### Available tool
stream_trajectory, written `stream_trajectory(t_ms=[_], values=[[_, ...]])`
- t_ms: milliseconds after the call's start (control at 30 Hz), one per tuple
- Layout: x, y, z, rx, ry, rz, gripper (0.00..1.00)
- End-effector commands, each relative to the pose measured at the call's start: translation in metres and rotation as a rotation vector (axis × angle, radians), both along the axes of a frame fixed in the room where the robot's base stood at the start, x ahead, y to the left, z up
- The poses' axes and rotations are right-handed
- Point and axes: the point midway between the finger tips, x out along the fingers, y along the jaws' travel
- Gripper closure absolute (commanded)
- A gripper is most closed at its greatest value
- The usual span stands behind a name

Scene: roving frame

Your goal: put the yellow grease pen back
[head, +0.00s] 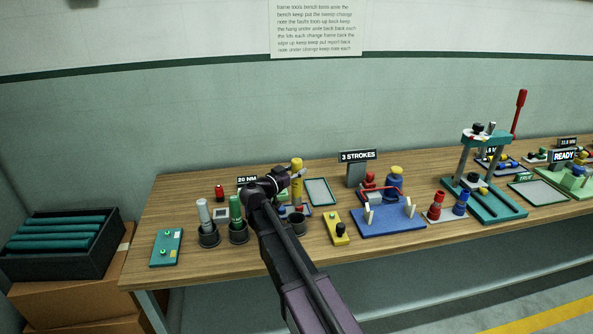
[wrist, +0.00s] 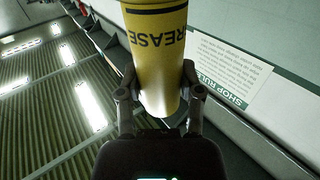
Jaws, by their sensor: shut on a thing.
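The yellow grease pen (head: 297,166) stands roughly upright above the bench, held in my gripper (head: 291,178). In the wrist view the yellow grease pen (wrist: 158,55) fills the space between the two fingers of my gripper (wrist: 160,98), and part of its black "GREASE" lettering shows. Both fingers touch its sides. A black cup (head: 298,226) without a pen stands on the bench just right of my forearm. To the left, one black cup (head: 208,240) holds a pale grey pen (head: 203,211) and another cup (head: 239,238) holds a green pen (head: 235,209).
A yellow box (head: 341,240) and a blue fixture (head: 388,224) stand right of the empty cup. A teal plate (head: 166,248) lies at the left. A "3 STROKES" sign (head: 357,156) stands behind. My arm hides part of the bench (head: 190,280).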

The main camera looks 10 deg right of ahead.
Motion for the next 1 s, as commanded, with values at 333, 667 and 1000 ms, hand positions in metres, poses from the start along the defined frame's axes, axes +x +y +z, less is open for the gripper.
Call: stream_trajectory(t_ms=[333, 667, 1000], values=[[0.0, 0.001, -0.028, -0.001, -0.001, 0.001, 1.0], [0.0, 0.001, -0.052, -0.001, -0.001, 0.001, 1.0], [0.0, 0.001, -0.075, -0.001, -0.001, 0.001, 1.0]])
